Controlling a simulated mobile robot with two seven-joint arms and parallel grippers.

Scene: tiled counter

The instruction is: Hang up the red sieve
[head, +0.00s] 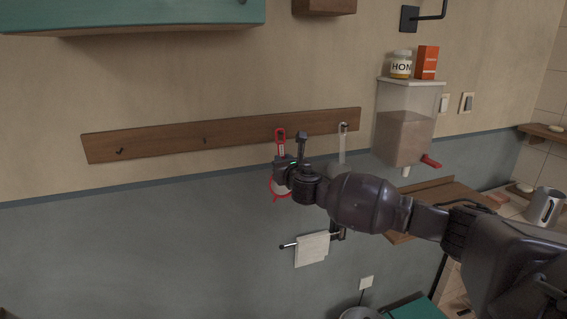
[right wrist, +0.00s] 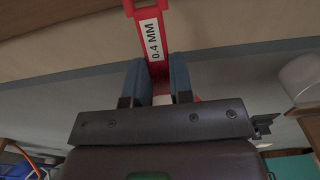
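The red sieve (head: 280,134) is upright in front of the wooden hook rail (head: 240,127) in the head view. Its handle top overlaps the rail and its red ring shows below my gripper. I cannot tell whether the handle's loop is around a hook. My right gripper (head: 280,164) is at the sieve's handle. In the right wrist view the two blue fingers (right wrist: 157,82) are closed against both sides of the red handle (right wrist: 151,38), which bears a "0.4 MM" label. The sieve's bowl is mostly hidden by the gripper. My left gripper is not in view.
Two bare hooks (head: 119,151) (head: 204,141) are on the rail's left part. A pale utensil (head: 342,148) hangs at its right end. A dispenser (head: 404,125) with a honey jar (head: 401,65) is to the right. A towel (head: 312,248) hangs below.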

